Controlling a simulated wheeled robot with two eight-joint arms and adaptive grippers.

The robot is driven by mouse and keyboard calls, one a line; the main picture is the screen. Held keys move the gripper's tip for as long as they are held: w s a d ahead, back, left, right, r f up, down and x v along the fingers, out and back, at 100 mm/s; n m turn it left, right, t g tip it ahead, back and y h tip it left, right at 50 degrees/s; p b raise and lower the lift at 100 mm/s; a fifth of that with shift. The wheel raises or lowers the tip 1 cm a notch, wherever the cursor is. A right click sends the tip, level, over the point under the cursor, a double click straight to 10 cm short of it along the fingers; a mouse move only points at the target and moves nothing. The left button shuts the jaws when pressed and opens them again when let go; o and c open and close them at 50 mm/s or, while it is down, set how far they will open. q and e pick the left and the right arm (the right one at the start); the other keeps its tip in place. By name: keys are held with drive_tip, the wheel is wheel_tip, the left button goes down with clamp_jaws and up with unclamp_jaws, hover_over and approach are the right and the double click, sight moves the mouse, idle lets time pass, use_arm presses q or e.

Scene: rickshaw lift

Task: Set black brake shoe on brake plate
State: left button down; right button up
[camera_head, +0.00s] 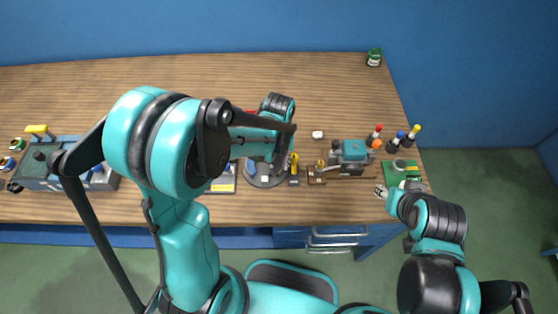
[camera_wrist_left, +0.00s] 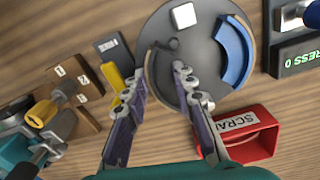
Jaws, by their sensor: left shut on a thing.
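The brake plate (camera_wrist_left: 205,88) is a round dark grey disc on the table; it also shows in the head view (camera_head: 254,180). A blue curved shoe (camera_wrist_left: 236,52) lies along its right side, and a white block (camera_wrist_left: 183,15) is near its top edge. My left gripper (camera_wrist_left: 164,66) is over the plate's left side, its fingers shut on a thin dark curved piece, seemingly the black brake shoe (camera_wrist_left: 158,76). The shoe blends with the plate, so I cannot tell whether it touches it. My right gripper (camera_head: 381,191) is by the green tray, its finger opening unclear.
A red scrap bin (camera_wrist_left: 262,143) stands close below the plate. A brown numbered block (camera_wrist_left: 88,95) and a yellow-handled tool (camera_wrist_left: 112,75) are to the left. The green tray (camera_head: 389,177) and several bottles (camera_head: 395,145) are at the table's right end.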

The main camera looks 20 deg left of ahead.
use_arm(q)
drive_tip(key=shift+f+b, duration=0.4)
drive_tip(key=shift+b, duration=0.15)
idle(1.1)
drive_tip(key=c, duration=1.2)
unclamp_jaws()
drive_tip(key=shift+o, duration=0.2)
drive_tip(key=shift+o, duration=0.7)
drive_tip(key=shift+r, duration=0.1)
